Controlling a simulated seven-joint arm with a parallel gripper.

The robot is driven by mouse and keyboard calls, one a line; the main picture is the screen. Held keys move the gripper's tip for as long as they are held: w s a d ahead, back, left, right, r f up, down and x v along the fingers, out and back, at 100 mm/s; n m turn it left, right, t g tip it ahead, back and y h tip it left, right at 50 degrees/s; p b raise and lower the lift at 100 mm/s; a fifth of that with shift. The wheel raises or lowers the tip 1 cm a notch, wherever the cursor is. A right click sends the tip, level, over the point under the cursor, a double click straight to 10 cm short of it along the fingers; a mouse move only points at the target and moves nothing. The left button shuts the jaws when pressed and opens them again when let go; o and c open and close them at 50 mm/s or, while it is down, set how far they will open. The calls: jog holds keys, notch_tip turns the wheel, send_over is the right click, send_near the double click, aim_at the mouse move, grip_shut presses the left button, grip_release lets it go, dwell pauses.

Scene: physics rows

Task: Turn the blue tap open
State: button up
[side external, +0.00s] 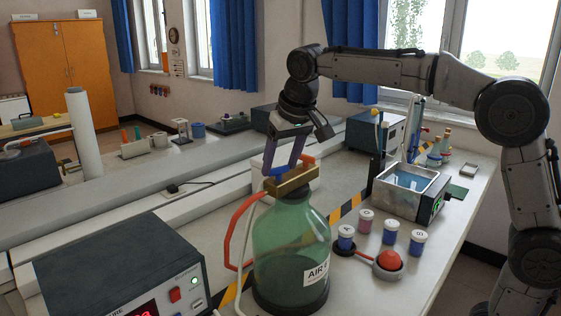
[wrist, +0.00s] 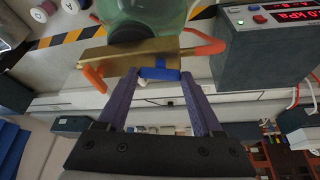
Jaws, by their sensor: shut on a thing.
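The blue tap (wrist: 160,74) is a short blue handle on a brass bar (wrist: 112,52), which sits on the neck of a green glass bottle (wrist: 145,10). In the side view the bottle (side external: 290,245) stands upright with an "AIR" label, with the brass bar (side external: 291,181) across its top. My gripper (wrist: 159,74) has its two purple fingers on either side of the blue handle, shut on it. The handle lies roughly along the bar in the wrist view.
An orange lever (wrist: 95,78) sticks out at the bar's other end. A red hose (side external: 238,220) loops beside the bottle. A pressure box (side external: 120,265) stands front left. Several capped jars (side external: 389,231), a red button (side external: 389,260) and a water bath (side external: 410,190) stand right.

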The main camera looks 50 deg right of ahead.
jog(key=shift+d+n+y, duration=0.15)
jog(key=shift+n+y, duration=0.45)
jog(key=shift+n, duration=1)
jog(key=o, duration=1.4)
jog(key=shift+c, duration=0.2)
jog(key=shift+r, duration=0.1)
jog(key=v, duration=1.3)
jog(key=shift+s+r, duration=0.25)
jog(key=shift+s, duration=0.1)
